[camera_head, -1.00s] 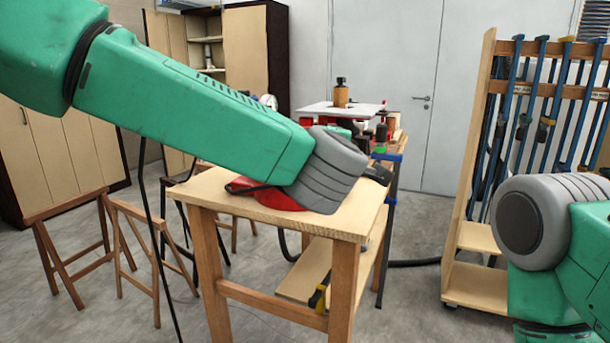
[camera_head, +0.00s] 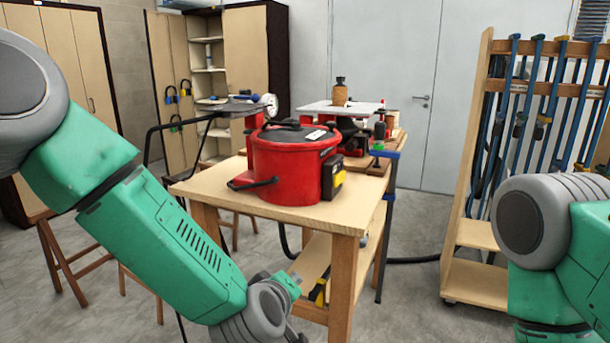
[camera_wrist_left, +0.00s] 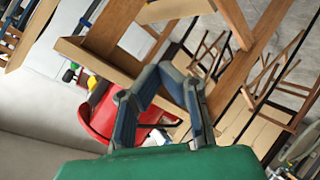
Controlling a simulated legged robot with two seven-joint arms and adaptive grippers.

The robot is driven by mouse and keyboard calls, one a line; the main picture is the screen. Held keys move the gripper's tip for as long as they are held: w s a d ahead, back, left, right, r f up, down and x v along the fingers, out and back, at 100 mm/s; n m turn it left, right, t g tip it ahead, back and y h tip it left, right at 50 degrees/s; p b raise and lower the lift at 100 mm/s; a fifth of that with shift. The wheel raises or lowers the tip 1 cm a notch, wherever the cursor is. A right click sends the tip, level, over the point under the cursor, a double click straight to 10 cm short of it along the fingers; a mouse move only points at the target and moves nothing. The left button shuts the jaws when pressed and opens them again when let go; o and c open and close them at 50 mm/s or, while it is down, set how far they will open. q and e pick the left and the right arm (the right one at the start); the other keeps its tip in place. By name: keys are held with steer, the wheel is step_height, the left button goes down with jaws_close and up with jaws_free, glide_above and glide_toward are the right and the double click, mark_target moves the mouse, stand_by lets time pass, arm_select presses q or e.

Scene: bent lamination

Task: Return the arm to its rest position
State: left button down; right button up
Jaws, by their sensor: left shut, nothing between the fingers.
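My left arm (camera_head: 150,230) reaches down from the left in the head view, bent at the elbow. Its wrist is low, beside the front of the wooden workbench, at the bottom edge of the picture. My left gripper shows in the left wrist view (camera_wrist_left: 165,74), shut and empty, with its fingers angled together. My right arm (camera_head: 540,240) is folded at the right edge of the head view; its gripper is out of the picture.
A red pot-like machine (camera_head: 290,165) stands on the wooden workbench (camera_head: 215,190). A clamp rack (camera_head: 480,130) stands at right. Wooden trestles (camera_head: 60,260) stand at left, close behind my left arm.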

arm_select(q)
steer(key=s+a+f+m+g+y, duration=0.1)
steer(key=s+a+f+m+g, duration=0.2)
steer(key=s+a+f, duration=0.45)
steer(key=s+a+f+m+g, duration=0.2)
steer(key=s+a+f, duration=0.3)
steer(key=s+f, duration=0.45)
steer(key=s+a+f+m+g+y, duration=0.1)
steer(key=s+a+f+g, duration=0.2)
steer(key=s+a, duration=0.3)
steer(key=s+a+f+m+g+y, duration=0.1)
steer(key=s+a+f+m+g, duration=0.1)
steer(key=s+a, duration=0.5)
steer(key=s+f+g, duration=0.1)
steer(key=s+f, duration=0.1)
steer(key=s, duration=0.4)
steer(key=shift+s, duration=0.25)
steer(key=shift+w+f, duration=0.1)
steer(key=shift+w, duration=0.05)
